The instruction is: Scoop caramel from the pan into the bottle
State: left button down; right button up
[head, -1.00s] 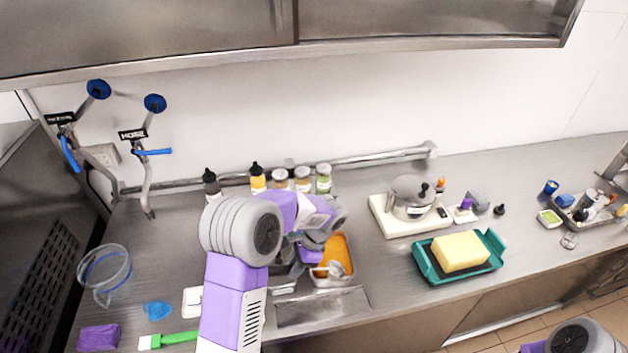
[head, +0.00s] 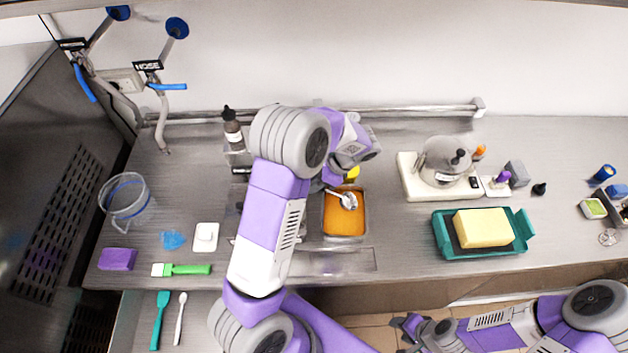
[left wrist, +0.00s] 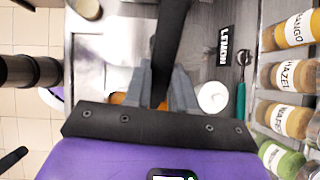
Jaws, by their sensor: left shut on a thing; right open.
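The pan of orange caramel (head: 345,222) sits on the counter below my left arm. A silver spoon (head: 348,200) is over the pan's far part; I cannot tell whether its bowl touches the caramel. My left gripper's fingers (left wrist: 162,72) are shut on the spoon's dark handle (left wrist: 172,30) in the left wrist view. The arm hides this grip in the head view. My right gripper (head: 404,331) is open and empty at the front edge.
A pot on a white base (head: 410,183) and a teal tray (head: 440,243) with a yellow block stand right of the pan. A clear jug (head: 128,205) is at the left. Several labelled jars, including a mango one (left wrist: 298,30), stand beside my left gripper.

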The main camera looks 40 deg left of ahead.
pick_arm(q)
jog(key=f+b, duration=0.1)
jog(key=f, duration=0.1)
jog(key=w+d+f+b, duration=0.1)
jog(key=d+f+b, duration=0.1)
jog(key=f+b, duration=0.1)
jog(key=shift+w+d+f, duration=0.1)
jog(key=shift+w+f, duration=0.15)
jog(key=shift+f, duration=0.05)
jog(key=shift+s+a+r+t+h+p, duration=0.15)
jog(key=shift+a+r+h+p, duration=0.1)
jog(key=shift+r+p, duration=0.25)
jog(key=shift+s+a+r+t+h+p, duration=0.15)
jog(key=shift+a+r+p, duration=0.1)
jog(key=shift+r, duration=0.3)
jog(key=shift+s+a+r+p, duration=0.1)
jog(key=shift+r+p, duration=0.85)
jog(key=shift+r, duration=0.2)
jog(key=shift+s+a+f+h, duration=0.2)
jog(key=shift+a+h, duration=0.15)
jog(key=shift+h, duration=0.15)
jog(key=shift+s+a+f+t+h+b, duration=0.1)
jog(key=shift+s+a+t+h+b, duration=0.1)
jog(key=shift+t+h+b, duration=0.15)
jog(key=shift+s+a+t+h, duration=0.25)
jog(key=shift+a+t+h, duration=0.2)
jog(key=shift+a, duration=0.05)
jog(key=shift+a+f+h, duration=0.15)
jog(key=shift+h, duration=0.25)
